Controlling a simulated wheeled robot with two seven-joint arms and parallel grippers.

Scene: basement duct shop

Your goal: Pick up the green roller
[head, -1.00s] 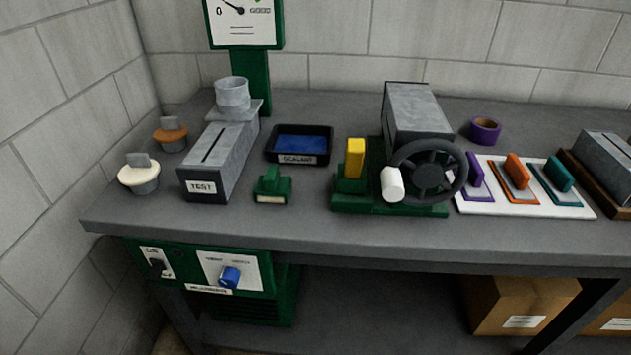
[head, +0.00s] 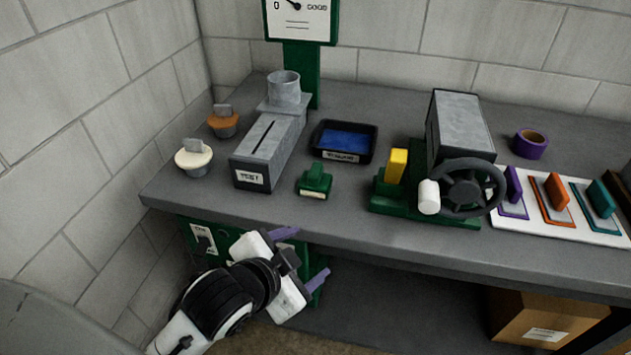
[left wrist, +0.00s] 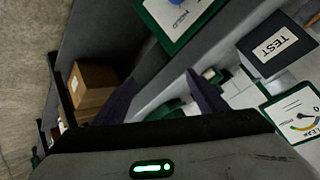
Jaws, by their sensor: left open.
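The green roller (head: 315,179) is a small green block with a raised grip and a pale front edge. It sits on the grey workbench (head: 345,218), near the front edge, between the TEST duct and the crank machine. My left gripper (head: 303,257) is open and empty, with two purple fingers, in front of the bench and lower in the picture than the roller. In the left wrist view its fingers (left wrist: 162,98) are spread, with green shapes beyond them; I cannot tell whether one is the roller. My right gripper is not in view.
The TEST duct (head: 268,150) stands left of the roller, the blue-filled black tray (head: 370,148) behind it, and the green machine with its handwheel (head: 470,190) right. The bench overhangs a green control panel (head: 200,240). Bare bench top lies just around the roller.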

